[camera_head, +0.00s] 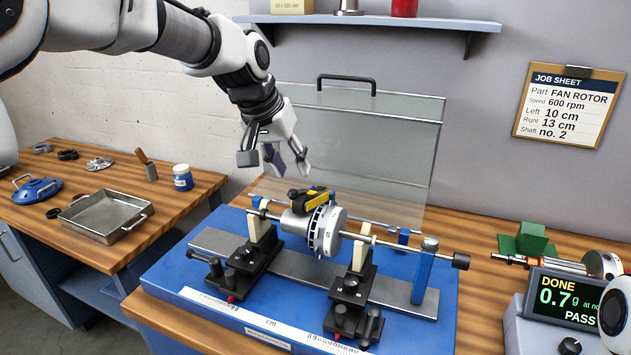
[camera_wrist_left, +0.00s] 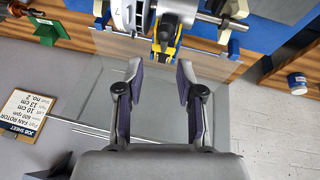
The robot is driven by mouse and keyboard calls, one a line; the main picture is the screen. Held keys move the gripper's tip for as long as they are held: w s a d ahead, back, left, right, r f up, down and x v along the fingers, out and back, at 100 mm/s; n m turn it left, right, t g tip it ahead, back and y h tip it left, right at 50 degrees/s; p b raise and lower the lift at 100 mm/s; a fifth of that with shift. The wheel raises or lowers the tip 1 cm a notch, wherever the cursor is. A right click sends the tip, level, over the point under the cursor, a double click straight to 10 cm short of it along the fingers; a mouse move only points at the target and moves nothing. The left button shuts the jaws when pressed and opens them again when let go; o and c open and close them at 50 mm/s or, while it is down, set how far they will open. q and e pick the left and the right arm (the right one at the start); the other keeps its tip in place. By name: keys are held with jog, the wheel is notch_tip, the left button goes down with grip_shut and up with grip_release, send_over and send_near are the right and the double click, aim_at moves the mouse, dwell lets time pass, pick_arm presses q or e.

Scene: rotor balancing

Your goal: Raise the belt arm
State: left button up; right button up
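The belt arm (camera_head: 310,200), yellow and black, lies low across the top of the white rotor (camera_head: 326,230) on the blue balancing stand. In the left wrist view the belt arm (camera_wrist_left: 166,46) shows just beyond the fingertips, roughly between them. My left gripper (camera_head: 274,160) is open and empty, above and a little left of the belt arm, not touching it. Its spread fingers also show in the left wrist view (camera_wrist_left: 162,75). My right gripper is not in view.
A clear guard with a black handle (camera_head: 346,80) stands raised behind the stand. The display box (camera_head: 560,305) reads DONE, 0.7 g, PASS. A metal tray (camera_head: 103,216) and a blue jar (camera_head: 182,178) are on the left bench. A job sheet (camera_head: 570,104) hangs on the wall.

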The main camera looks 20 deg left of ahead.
aim_at(295, 190)
pick_arm(q)
jog(key=x, duration=0.6)
jog(key=shift+s+a+f, duration=0.1)
jog(key=shift+s+f, duration=0.2)
jog(key=shift+f, duration=0.05)
jog(key=shift+s+a+r, duration=0.2)
jog(key=shift+s+r, duration=0.05)
jog(key=shift+s, duration=0.2)
jog(key=shift+c, duration=0.3)
jog(key=shift+d, duration=0.1)
grip_shut()
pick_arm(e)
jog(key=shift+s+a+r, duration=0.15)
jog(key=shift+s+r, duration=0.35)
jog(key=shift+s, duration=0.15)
pick_arm(q)
jog(key=shift+p, duration=0.3)
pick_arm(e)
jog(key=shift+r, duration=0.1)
